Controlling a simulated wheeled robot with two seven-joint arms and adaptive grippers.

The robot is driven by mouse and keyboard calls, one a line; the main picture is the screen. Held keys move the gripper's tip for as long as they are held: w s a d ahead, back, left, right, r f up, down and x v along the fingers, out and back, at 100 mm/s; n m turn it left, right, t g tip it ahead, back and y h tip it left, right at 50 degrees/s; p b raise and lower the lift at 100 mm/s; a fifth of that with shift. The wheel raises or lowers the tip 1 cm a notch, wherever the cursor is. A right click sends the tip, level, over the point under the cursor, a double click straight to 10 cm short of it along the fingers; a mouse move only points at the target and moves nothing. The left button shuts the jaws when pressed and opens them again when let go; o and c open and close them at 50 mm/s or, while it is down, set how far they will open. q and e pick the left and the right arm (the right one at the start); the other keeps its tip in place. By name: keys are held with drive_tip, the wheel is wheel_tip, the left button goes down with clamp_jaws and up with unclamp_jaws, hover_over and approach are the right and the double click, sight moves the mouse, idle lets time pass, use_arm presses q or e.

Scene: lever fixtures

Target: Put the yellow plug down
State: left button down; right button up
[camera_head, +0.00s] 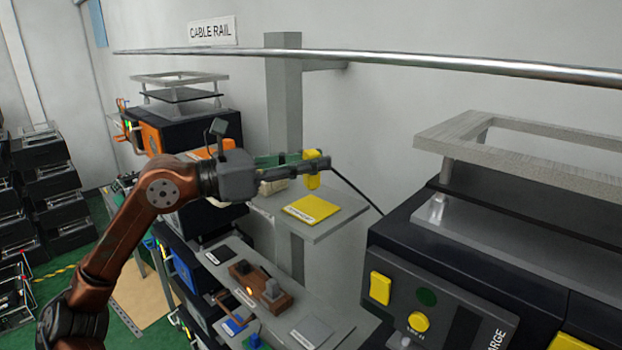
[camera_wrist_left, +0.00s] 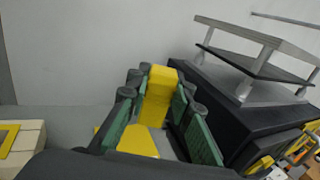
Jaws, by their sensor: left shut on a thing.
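The yellow plug (camera_head: 313,181) is in the jaws of my left gripper (camera_head: 303,163), and a dark cable (camera_head: 352,187) runs from it down to the right. The plug stands roughly upright, above and apart from a grey shelf with a yellow pad (camera_head: 312,208). In the left wrist view the yellow plug (camera_wrist_left: 160,97) sits between the green-padded fingers of the left gripper (camera_wrist_left: 165,84). A yellow patch below it there may be the pad. My right gripper is not in view.
A dark machine (camera_head: 450,270) with yellow buttons stands at the right. A grey post (camera_head: 284,95) rises behind the shelf to a metal rail (camera_head: 400,60). A lower bench holds a brown lever block (camera_head: 262,288). The yellow pad has nothing on it.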

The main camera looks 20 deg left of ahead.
use_arm(q)
drive_tip(key=shift+w+a+f, duration=0.2)
drive_tip(key=shift+w+f, duration=0.25)
drive_tip(key=shift+f, duration=0.1)
drive_tip(key=shift+w+a+f, duration=0.2)
drive_tip(key=shift+w+f, duration=0.25)
drive_tip(key=shift+f, duration=0.05)
wheel_tip(320, 180, down, 2)
drive_tip(key=shift+w+f+p, duration=0.15)
drive_tip(key=shift+f+p, duration=0.1)
drive_tip(key=shift+p, duration=0.5)
drive_tip(key=shift+a+f, duration=0.15)
drive_tip(key=shift+f, duration=0.3)
drive_tip(key=shift+f, duration=0.15)
drive_tip(key=c, duration=2.2)
unclamp_jaws()
drive_tip(key=shift+f, duration=0.1)
drive_tip(key=o, duration=0.5)
